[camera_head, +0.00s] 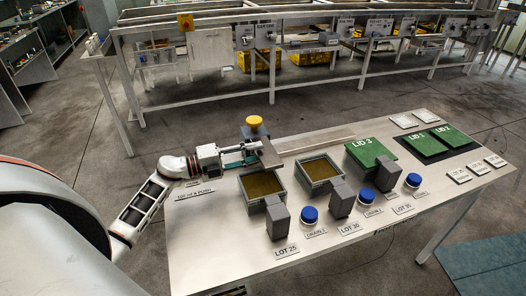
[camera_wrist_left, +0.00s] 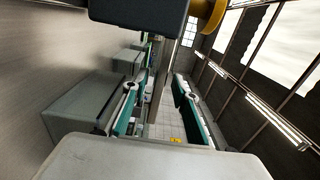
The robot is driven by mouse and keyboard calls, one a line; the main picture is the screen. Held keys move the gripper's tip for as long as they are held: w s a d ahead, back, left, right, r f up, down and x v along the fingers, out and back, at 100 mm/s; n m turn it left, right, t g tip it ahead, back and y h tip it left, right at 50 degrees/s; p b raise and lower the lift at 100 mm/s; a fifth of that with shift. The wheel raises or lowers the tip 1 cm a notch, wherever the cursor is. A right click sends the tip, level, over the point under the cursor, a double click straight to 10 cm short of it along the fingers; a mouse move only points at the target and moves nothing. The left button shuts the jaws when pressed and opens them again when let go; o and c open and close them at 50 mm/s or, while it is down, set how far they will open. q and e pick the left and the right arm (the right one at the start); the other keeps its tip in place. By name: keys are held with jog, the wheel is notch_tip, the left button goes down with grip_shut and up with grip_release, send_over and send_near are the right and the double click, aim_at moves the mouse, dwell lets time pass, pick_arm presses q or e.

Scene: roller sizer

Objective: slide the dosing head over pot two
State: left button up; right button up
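The dosing head (camera_head: 254,131), a dark block with a yellow knob on top and a grey plate (camera_head: 271,153) in front, stands behind the left pot. Its yellow knob (camera_wrist_left: 211,14) also shows at the top of the left wrist view. The middle pot (camera_head: 320,172), which I take as pot two, is an open grey square box of brown material. The dosing head is left of it. My left gripper (camera_head: 256,154) reaches in from the left, close beside the dosing head. In the wrist view its teal-lined fingers (camera_wrist_left: 160,105) are apart with nothing visibly held. My right gripper is out of view.
The left pot (camera_head: 262,187) is open, and a green LID 3 (camera_head: 370,152) covers the right one. Grey blocks and blue knobs (camera_head: 309,215) stand in front. A flat rail (camera_head: 315,141) runs behind the pots. Two green lids lie on a dark mat (camera_head: 433,152) at right.

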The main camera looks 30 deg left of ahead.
pick_arm(q)
jog(key=v, duration=0.8)
jog(key=shift+a, duration=0.15)
